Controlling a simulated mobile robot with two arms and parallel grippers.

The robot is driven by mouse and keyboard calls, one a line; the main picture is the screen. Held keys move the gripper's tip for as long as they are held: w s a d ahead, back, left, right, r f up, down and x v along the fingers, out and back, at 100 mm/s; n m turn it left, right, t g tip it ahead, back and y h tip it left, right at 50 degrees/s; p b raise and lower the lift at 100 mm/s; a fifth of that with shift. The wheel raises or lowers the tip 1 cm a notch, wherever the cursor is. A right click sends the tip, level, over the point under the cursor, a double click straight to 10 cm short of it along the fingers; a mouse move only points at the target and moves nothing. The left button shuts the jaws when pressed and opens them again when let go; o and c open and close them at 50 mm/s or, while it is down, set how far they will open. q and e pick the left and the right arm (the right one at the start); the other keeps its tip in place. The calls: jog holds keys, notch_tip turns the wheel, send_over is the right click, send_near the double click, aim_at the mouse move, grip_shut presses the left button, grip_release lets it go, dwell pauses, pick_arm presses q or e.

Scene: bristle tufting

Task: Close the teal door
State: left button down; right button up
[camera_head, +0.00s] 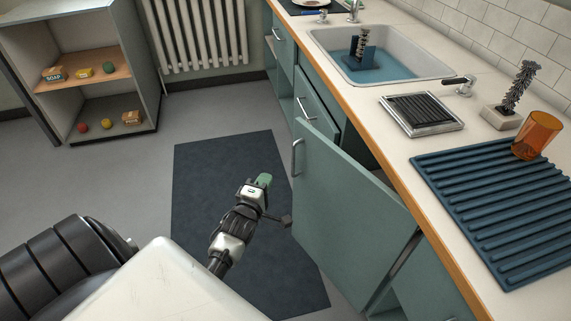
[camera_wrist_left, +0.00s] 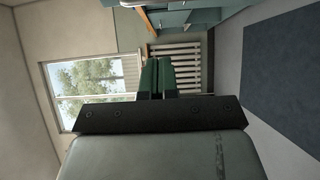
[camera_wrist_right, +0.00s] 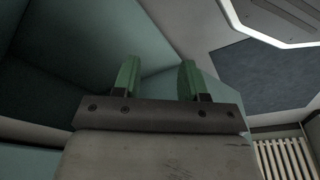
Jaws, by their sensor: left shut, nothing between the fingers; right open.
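The teal door (camera_head: 350,205) stands ajar at the front of the counter in the head view. Its metal handle (camera_head: 297,156) is on its left edge, and a dark gap shows behind its top. My left gripper (camera_head: 264,181) is over the dark mat, left of the door and apart from it, shut and empty; its closed fingers show in the left wrist view (camera_wrist_left: 157,78). My right gripper (camera_wrist_right: 158,80) is open and empty in the right wrist view, near teal panels (camera_wrist_right: 95,40); I cannot tell which panels. I cannot make it out in the head view.
The counter (camera_head: 395,155) carries a sink (camera_head: 435,68), a blue drying mat (camera_head: 490,200) and an orange cup (camera_head: 537,134). A dark floor mat (camera_head: 225,160) lies left of the door. An open shelf (camera_head: 85,85) and a radiator (camera_head: 200,35) stand at the back.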

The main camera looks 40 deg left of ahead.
pick_arm(q)
jog(key=w+b, duration=0.1)
jog(key=w, duration=0.8)
jog(key=shift+d+b, duration=0.25)
jog(key=shift+b, duration=0.1)
pick_arm(e)
notch_tip(320, 180, up, 6)
jog(key=w, duration=0.2)
jog(key=shift+a, duration=0.15)
jog(key=shift+r, duration=0.1)
pick_arm(q)
jog(key=shift+w, duration=0.1)
